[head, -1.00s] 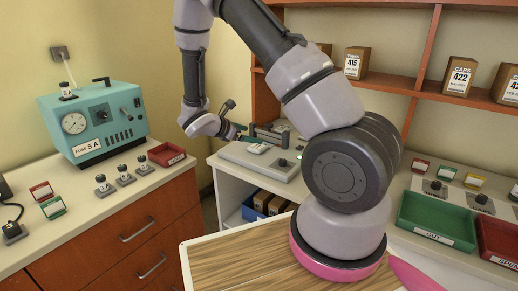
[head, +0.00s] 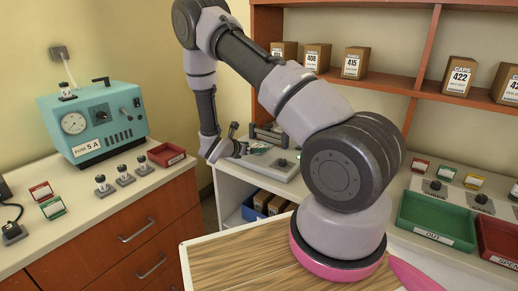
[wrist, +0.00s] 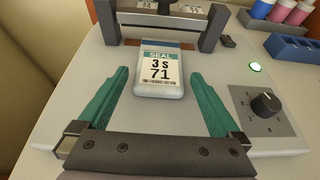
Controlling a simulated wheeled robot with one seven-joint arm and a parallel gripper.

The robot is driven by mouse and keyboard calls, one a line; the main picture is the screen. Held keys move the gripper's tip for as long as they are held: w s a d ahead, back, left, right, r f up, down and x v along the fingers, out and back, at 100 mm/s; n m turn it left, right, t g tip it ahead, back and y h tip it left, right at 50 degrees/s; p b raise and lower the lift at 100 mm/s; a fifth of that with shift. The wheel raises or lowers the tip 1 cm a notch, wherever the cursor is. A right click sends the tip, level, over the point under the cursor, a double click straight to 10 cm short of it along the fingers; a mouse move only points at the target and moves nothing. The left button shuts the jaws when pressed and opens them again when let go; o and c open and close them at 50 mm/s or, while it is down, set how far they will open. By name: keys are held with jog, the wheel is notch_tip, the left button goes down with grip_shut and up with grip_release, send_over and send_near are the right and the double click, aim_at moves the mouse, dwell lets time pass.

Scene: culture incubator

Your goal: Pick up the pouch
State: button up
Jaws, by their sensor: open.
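The pouch (wrist: 159,72) is a small pale packet with a teal "SEAL" band and the print "3 S 71". In the wrist view it lies on the light grey plate of a sealing device (wrist: 230,83), just in front of the device's dark frame. My gripper (wrist: 160,85) is open, with its two green fingers on either side of the pouch and gaps between them and it. In the head view my gripper (head: 246,148) is small, over the device (head: 278,168) on the white counter, and the pouch is hard to make out there.
The device's dark frame (wrist: 211,28) stands just beyond the pouch. A black knob (wrist: 265,104) and a lit green button (wrist: 255,67) are at right. A green tray (head: 437,217) is farther right on the counter.

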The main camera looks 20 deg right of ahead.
jog(key=shift+x, duration=1.05)
jog(key=shift+a, duration=0.1)
jog(key=c, duration=1.3)
jog(key=shift+r, duration=0.1)
